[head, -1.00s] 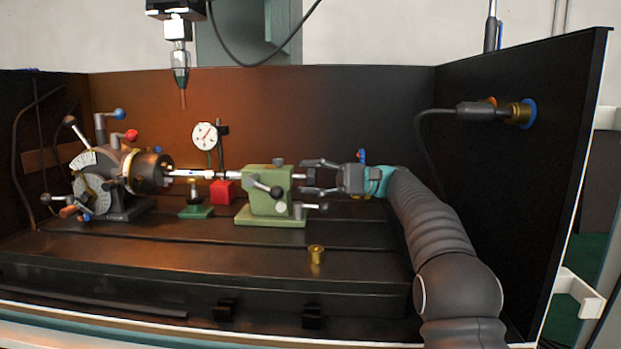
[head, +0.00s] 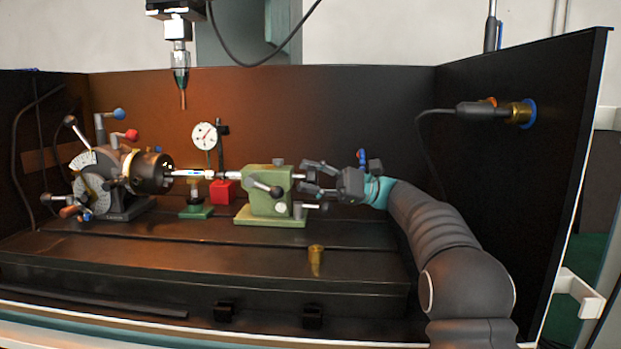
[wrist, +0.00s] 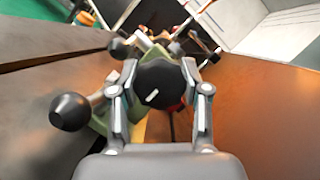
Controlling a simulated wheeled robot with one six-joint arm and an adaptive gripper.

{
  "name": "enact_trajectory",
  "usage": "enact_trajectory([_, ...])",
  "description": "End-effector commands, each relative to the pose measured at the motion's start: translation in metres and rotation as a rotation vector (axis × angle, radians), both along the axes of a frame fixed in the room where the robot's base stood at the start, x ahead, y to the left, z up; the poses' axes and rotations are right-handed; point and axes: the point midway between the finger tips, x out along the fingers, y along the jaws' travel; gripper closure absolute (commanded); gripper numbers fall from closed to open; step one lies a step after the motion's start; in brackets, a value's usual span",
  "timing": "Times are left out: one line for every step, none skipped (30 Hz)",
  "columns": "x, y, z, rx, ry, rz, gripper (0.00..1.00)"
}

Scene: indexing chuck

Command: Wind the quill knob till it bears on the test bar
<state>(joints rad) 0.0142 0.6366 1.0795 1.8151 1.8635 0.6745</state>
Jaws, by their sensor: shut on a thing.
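The green tailstock (head: 268,197) stands on the slotted table, its quill side facing the chuck (head: 150,172) at left. The slim bright test bar (head: 187,173) lies level between them. I cannot tell whether the quill tip touches it. My gripper (head: 308,179) reaches in from the right at the tailstock's right end. In the wrist view it is shut on the dark round quill knob (wrist: 165,86), one finger on each side. A white mark on the knob's face is slanted. In the head view the fingers hide most of the knob.
A black ball-ended lever (wrist: 70,111) juts out beside the knob. A dial gauge (head: 205,136) and a red block (head: 222,191) stand behind the bar. A brass piece (head: 316,260) sits at the table's front. A cable plug (head: 490,110) is on the right wall.

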Motion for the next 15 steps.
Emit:
enact_trajectory([0.0004, 0.0000, -0.0007, 0.000, 0.001, -0.001, 0.89])
enact_trajectory([0.0004, 0.0000, -0.0007, 0.000, 0.001, -0.001, 0.89])
enact_trajectory([0.0004, 0.0000, -0.0007, -0.001, 0.001, 0.000, 0.89])
enact_trajectory([0.0004, 0.0000, -0.0007, -0.001, 0.001, 0.000, 0.89])
enact_trajectory([0.0004, 0.0000, -0.0007, -0.001, 0.001, 0.000, 0.89])
enact_trajectory([0.0004, 0.0000, -0.0007, -0.001, 0.000, -0.001, 0.89])
enact_trajectory([0.0004, 0.0000, -0.0007, -0.001, 0.000, -0.001, 0.46])
enact_trajectory([0.0004, 0.0000, -0.0007, -0.001, 0.000, -0.001, 0.42])
enact_trajectory([0.0003, -0.0001, -0.0006, -0.001, 0.000, -0.001, 0.42])
enact_trajectory([0.0003, -0.0001, -0.0006, -0.001, 0.000, -0.001, 0.42])
enact_trajectory([0.0003, -0.0001, -0.0006, -0.001, 0.000, -0.001, 0.42])
enact_trajectory([0.0002, 0.0000, -0.0005, -0.001, 0.000, -0.001, 0.42])
enact_trajectory([0.0002, 0.0000, -0.0005, -0.001, 0.000, -0.001, 0.42])
enact_trajectory([0.0002, 0.0000, -0.0004, -0.001, 0.000, -0.001, 0.42])
enact_trajectory([0.0002, 0.0000, -0.0004, 0.000, -0.001, 0.000, 0.42])
